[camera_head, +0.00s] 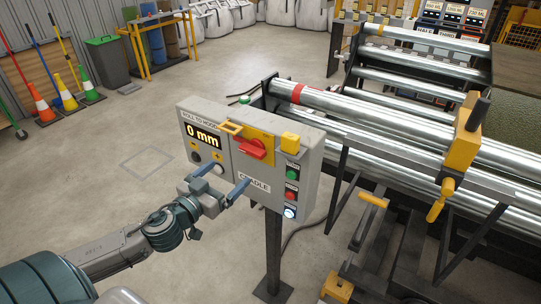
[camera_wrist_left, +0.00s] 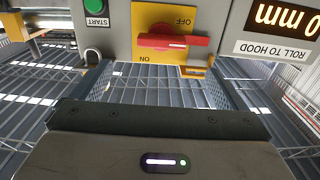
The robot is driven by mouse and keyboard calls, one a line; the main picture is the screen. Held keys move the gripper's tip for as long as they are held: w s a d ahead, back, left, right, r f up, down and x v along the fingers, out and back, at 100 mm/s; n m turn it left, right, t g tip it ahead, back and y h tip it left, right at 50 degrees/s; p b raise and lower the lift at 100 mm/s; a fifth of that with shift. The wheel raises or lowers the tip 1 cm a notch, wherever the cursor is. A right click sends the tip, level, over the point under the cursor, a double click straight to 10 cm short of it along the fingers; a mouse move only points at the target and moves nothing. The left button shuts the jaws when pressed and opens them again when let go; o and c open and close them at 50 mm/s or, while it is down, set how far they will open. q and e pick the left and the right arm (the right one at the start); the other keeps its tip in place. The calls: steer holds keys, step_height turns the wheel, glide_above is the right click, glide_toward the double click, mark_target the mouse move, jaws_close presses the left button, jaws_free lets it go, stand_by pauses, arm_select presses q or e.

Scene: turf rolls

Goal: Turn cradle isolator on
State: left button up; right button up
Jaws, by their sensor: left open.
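The cradle isolator is a red rotary handle (camera_head: 252,148) on a yellow plate on the grey control box (camera_head: 225,185). In the left wrist view the red handle (camera_wrist_left: 172,41) lies level, with upside-down OFF and ON lettering on its yellow plate (camera_wrist_left: 165,14). A yellow hasp-like piece (camera_wrist_left: 196,67) sits at the plate's corner; it also shows in the head view (camera_head: 231,127). My left gripper (camera_head: 222,180) is open and empty in front of the box, below the handle. Its two fingers (camera_wrist_left: 157,85) show apart in the wrist view, pointing toward the panel. My right gripper is out of view.
The box has a "0 mm" display (camera_head: 203,137), a yellow block (camera_head: 290,143), a green START button (camera_head: 292,174), a red button (camera_head: 291,191) and a lit white button (camera_head: 289,212). Metal rollers (camera_head: 380,110) stand close behind it to the right.

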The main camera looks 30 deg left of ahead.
mark_target(249, 154)
arm_select(q)
steer(key=shift+w+d+p, duration=0.15)
steer(key=shift+w+p, duration=0.3)
steer(key=shift+w, duration=2.25)
steer(key=shift+w+d+p, duration=0.15)
steer(key=shift+w+p, duration=0.3)
steer(key=shift+w, duration=2.25)
steer(key=c, duration=1)
